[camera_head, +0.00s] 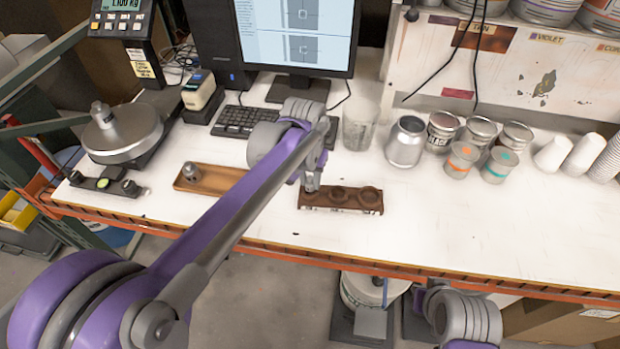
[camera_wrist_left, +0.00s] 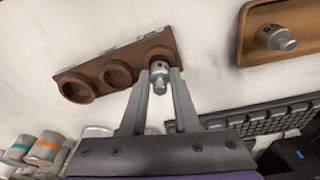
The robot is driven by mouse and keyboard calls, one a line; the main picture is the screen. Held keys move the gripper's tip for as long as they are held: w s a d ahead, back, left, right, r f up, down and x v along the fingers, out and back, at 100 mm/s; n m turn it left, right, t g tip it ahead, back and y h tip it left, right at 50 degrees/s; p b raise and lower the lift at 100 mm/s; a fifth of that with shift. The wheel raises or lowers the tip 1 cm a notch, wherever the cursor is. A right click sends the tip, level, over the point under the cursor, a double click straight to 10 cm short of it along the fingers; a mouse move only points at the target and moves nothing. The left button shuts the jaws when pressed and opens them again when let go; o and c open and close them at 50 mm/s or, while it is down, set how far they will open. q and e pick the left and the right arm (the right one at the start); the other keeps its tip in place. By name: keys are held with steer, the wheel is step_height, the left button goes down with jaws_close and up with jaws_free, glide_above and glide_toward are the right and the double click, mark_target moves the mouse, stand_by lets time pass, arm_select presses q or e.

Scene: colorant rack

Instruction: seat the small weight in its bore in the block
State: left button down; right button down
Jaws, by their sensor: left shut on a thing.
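The small weight (camera_wrist_left: 159,80), silver with a knob, is held between the fingertips of my left gripper (camera_wrist_left: 160,71). The brown block (camera_wrist_left: 130,57) has three round bores in a row; in the head view it lies near the table's front edge (camera_head: 335,208). Two bores are empty. The weight is at the end bore, on the left in the head view, and its body partly covers that bore's rim. I cannot tell how deep it sits or whether it touches the rim. My left gripper (camera_head: 311,186) points down there in the head view. My right gripper is out of view.
A wooden tray (camera_head: 225,180) with another silver weight (camera_head: 190,172) lies left of the block. A balance (camera_head: 122,135) stands further left. A keyboard (camera_head: 240,121) and monitor are behind. Cans (camera_head: 405,142) and cups stand back right. The table right of the block is clear.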

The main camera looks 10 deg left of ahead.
arm_select(q)
steer(key=shift+f+b, duration=0.4)
steer(key=shift+f, duration=0.4)
steer(key=c, duration=0.6)
jaws_free()
steer(key=shift+o, duration=0.2)
step_height(320, 180, up, 11)
steer(key=s, duration=0.1)
steer(key=shift+s+f+p, duration=0.15)
steer(key=shift+s+p, duration=0.15)
steer(key=shift+s, duration=0.05)
steer(key=shift+a, duration=0.1)
steer(key=s+a+f+n+t, duration=0.1)
steer(key=s+a+f+t, duration=0.1)
steer(key=s+a+f, duration=0.2)
steer(key=s+a+f+n+t, duration=0.1)
steer(key=s+a+f, duration=0.3)
steer(key=s+f, duration=0.5)
steer(key=s, duration=0.6)
steer(key=shift+s+f+t, duration=0.35)
steer(key=shift+s+t, duration=0.05)
